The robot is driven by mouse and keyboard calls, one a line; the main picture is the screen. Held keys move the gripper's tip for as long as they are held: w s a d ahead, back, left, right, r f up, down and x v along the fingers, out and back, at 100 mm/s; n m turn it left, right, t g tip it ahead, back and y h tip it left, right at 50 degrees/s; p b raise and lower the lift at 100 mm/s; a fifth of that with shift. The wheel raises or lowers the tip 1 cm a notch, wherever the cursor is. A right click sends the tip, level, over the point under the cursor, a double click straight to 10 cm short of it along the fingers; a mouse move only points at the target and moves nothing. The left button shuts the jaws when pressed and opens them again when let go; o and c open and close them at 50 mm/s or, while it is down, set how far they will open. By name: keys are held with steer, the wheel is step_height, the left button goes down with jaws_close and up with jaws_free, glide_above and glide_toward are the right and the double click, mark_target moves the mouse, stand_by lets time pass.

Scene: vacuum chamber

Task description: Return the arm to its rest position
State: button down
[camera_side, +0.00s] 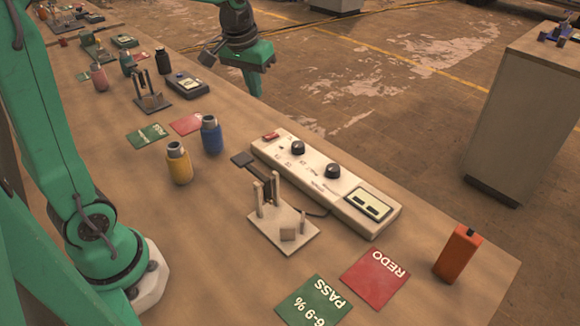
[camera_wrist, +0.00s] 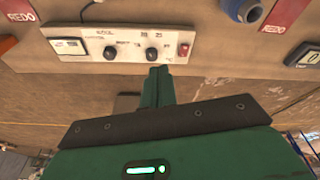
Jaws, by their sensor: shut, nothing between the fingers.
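My gripper (camera_wrist: 160,72) shows in the wrist view as a green body with its fingers together and nothing between them. In that picture its tip overlaps the lower edge of the pale control panel (camera_wrist: 85,34); I cannot tell the gap, and no contact is clear. The panel (camera_side: 317,180), with two black knobs, a red switch and a display, lies on the bench (camera_side: 195,225). No rest holder for the arm is recognisable.
A pronged stand (camera_side: 284,236), yellow bottle (camera_side: 179,165), blue bottle (camera_side: 211,136) and orange block (camera_side: 457,254) stand around the panel. PASS (camera_side: 314,302) and REDO (camera_side: 375,278) cards lie flat.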

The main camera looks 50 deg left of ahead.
steer(key=s+d+m+t, duration=0.1)
steer(key=s+d, duration=0.2)
steer(key=s, duration=0.6)
steer(key=s+d+m+t, duration=0.2)
steer(key=s+d, duration=0.1)
steer(key=s, duration=0.6)
stand_by(0.4)
